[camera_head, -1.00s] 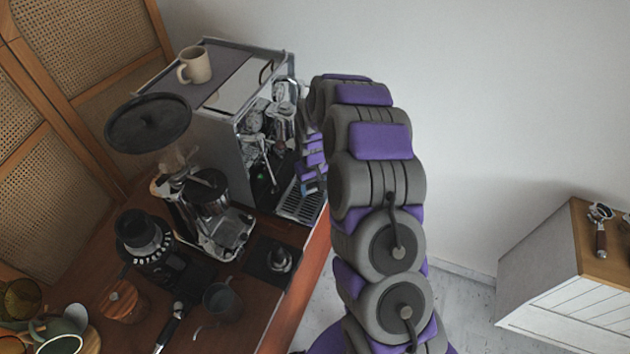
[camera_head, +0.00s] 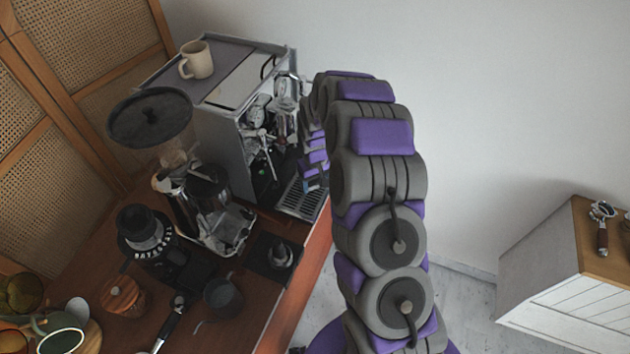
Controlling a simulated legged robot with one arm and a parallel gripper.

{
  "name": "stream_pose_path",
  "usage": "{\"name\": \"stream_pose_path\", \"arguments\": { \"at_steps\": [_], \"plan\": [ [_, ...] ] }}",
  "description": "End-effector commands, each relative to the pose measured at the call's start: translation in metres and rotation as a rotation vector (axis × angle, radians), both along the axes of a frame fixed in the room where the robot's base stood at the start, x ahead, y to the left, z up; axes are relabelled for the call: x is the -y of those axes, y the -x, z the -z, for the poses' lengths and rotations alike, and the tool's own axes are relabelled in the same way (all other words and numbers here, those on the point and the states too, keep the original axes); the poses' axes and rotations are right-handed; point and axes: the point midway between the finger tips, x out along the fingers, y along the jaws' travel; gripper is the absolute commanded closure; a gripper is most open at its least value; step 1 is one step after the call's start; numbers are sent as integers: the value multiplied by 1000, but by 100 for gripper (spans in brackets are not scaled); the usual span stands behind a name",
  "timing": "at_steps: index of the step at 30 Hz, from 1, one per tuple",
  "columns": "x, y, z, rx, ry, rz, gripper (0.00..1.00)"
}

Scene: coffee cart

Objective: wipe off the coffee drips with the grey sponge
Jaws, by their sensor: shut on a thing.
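My gripper (camera_head: 314,184) is small and partly hidden by my own arm. It points down in front of the espresso machine, just above or at the drip tray (camera_head: 299,203). It is shut on a small greyish thing, taken to be the grey sponge, which hardly shows between the fingers. I cannot tell whether it touches the tray. I cannot make out any coffee drips.
A cream mug (camera_head: 197,60) stands on top of the machine. A grinder with a black hopper lid (camera_head: 150,115), a black scale-like pad with a tamper (camera_head: 280,256), a dark glass cup (camera_head: 222,298) and a portafilter (camera_head: 172,325) crowd the cart (camera_head: 262,312). A white cabinet (camera_head: 550,268) stands right.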

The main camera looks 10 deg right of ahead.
Motion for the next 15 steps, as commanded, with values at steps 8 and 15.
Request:
{"name": "stream_pose_path", "arguments": {
  "at_steps": [8, 15],
  "plan": [
    [0, 0, 5, 0, 0, 1, 69],
    [-1, 0, 9, 0, 1, 1, 69]
  ]
}}
